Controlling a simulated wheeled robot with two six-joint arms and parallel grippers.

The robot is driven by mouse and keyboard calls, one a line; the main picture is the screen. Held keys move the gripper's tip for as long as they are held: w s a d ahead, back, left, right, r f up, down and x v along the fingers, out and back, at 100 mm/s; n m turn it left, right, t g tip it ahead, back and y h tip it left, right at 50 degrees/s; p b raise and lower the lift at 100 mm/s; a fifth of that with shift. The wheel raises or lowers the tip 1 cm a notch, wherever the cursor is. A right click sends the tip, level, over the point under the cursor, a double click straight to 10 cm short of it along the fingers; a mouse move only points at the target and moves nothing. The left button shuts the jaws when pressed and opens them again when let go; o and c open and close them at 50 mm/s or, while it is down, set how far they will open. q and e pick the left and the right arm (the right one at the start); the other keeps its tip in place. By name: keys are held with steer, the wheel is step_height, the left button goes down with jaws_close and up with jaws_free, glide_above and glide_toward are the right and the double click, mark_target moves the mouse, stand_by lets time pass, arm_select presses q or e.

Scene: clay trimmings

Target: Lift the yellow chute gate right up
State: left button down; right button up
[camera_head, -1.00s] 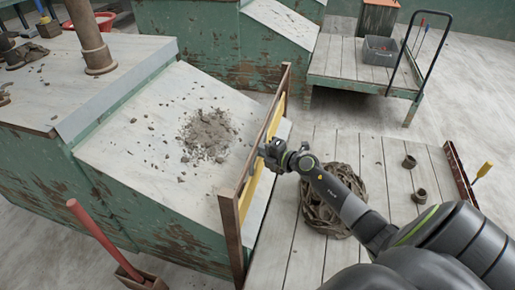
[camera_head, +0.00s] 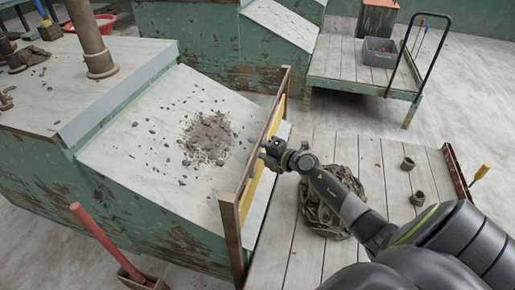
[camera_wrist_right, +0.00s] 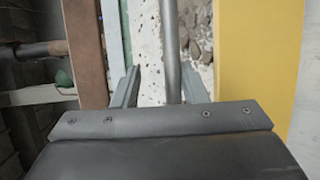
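The yellow chute gate (camera_head: 246,201) stands across the lower end of the sloping grey chute (camera_head: 130,160), in a rusty brown frame (camera_head: 232,240). Part of the gate is hidden behind my right gripper and the frame. My right gripper (camera_head: 268,155) is at the gate's middle, on the side facing me. In the right wrist view the yellow panel (camera_wrist_right: 258,70) is at the right, and a grey bar (camera_wrist_right: 171,50) runs between my two fingers. The fingers stand apart with a gap beside the bar, so the gripper looks open around it. My left gripper is not in view.
Clay trimmings (camera_head: 208,137) lie on the chute. A coiled brown bundle (camera_head: 328,212) sits on the plank platform (camera_head: 385,165) below the gate, near small brown cups (camera_head: 418,198). A trolley (camera_head: 345,60) with a grey bin (camera_head: 380,51) stands behind.

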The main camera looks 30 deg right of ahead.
steer(key=shift+r, duration=0.1)
